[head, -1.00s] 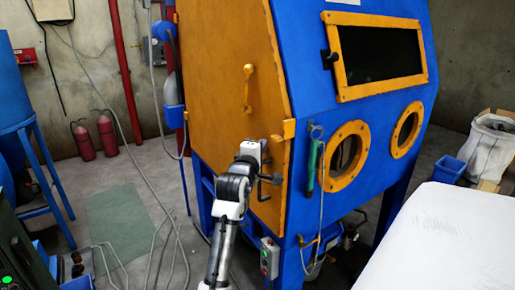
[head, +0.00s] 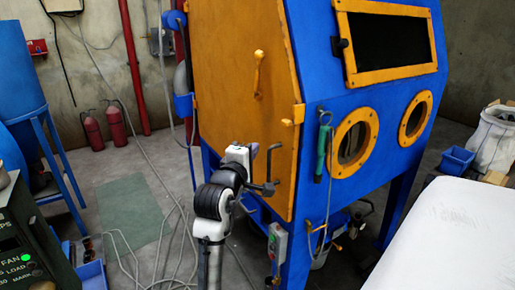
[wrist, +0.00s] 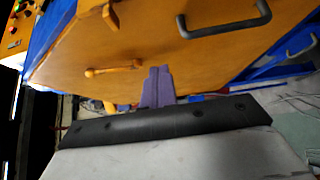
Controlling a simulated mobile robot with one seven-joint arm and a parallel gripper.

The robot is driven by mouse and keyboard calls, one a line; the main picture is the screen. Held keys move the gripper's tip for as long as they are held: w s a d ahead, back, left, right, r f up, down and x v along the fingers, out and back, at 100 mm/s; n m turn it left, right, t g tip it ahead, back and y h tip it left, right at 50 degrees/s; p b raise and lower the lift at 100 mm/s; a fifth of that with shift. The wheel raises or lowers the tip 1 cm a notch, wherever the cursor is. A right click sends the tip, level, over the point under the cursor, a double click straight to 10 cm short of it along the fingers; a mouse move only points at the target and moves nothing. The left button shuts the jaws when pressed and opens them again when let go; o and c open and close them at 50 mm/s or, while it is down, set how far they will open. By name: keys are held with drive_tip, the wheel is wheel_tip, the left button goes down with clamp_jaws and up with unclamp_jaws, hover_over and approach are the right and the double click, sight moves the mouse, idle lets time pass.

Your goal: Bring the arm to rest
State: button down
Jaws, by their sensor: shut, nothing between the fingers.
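My arm rises from the bottom of the head view, with its white and black wrist in front of the orange door (head: 225,70) of a blue cabinet. My gripper (head: 254,150) is mostly hidden behind the wrist there; a bit of purple finger shows. In the wrist view the purple fingers of my gripper (wrist: 158,80) are together and empty, pointing toward the orange door (wrist: 180,50). A dark bent handle (head: 270,171) is just right of the gripper in the head view; I cannot tell the exact gap between them.
The blue cabinet (head: 315,75) fills the middle and has round orange-rimmed ports. A white-topped surface (head: 445,235) is at lower right. A dark control box (head: 35,245) and blue stand (head: 65,185) are at left. Hoses (head: 165,200) lie on the floor; open floor shows beside them.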

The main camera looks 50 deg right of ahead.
drive_tip(key=shift+s+a, duration=0.2)
drive_tip(key=shift+a, duration=0.15)
